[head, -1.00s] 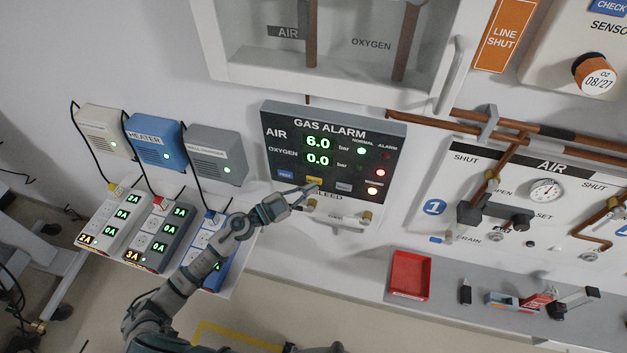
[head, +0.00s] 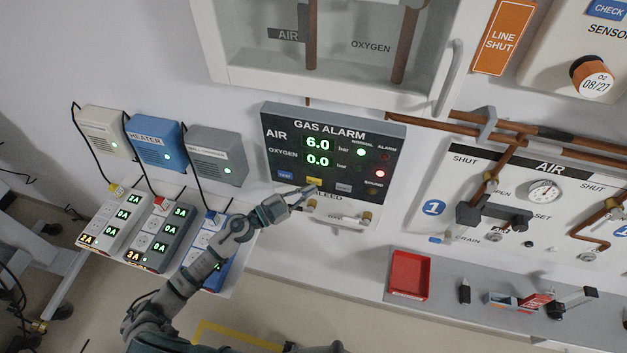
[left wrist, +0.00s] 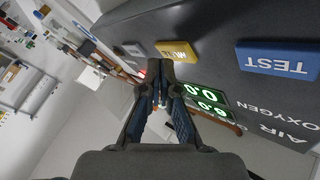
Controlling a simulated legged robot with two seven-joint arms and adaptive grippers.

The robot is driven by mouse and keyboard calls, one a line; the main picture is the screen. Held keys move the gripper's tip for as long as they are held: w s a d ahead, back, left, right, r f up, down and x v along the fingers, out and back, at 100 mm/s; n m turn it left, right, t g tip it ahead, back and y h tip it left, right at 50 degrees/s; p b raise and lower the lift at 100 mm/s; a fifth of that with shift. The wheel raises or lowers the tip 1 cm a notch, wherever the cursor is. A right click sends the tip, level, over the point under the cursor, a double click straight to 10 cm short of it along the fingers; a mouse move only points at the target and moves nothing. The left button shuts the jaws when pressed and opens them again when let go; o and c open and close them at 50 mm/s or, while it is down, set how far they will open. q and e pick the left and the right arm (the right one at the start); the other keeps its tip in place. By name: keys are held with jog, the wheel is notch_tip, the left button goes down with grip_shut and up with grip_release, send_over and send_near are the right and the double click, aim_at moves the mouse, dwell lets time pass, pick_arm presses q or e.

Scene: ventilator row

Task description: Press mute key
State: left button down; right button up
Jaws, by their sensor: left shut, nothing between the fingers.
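The gas alarm panel (head: 330,150) hangs on the wall in the middle of the head view. Its yellow mute key (head: 314,181) sits between the blue test key (head: 285,175) and a grey key (head: 343,187). The mute key also shows in the left wrist view (left wrist: 178,50). My left gripper (head: 312,189) is shut and empty, its fingertips just below the mute key; in the left wrist view (left wrist: 158,66) they look close to it, but contact cannot be told. The red alarm light (head: 380,173) is lit; the sound light (head: 374,191) is dark. My right gripper is not visible.
White bleed fittings (head: 340,214) stick out just below the panel. A cabinet (head: 340,75) hangs above. Several boxes and socket strips with cables stand at left. A red tray (head: 408,275) and air valves are at right.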

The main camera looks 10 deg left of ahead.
pick_arm(q)
jog(key=shift+s, duration=0.3)
jog(key=s+p, duration=0.1)
jog(key=s, duration=0.4)
jog(key=shift+a, duration=0.1)
dwell(0.9)
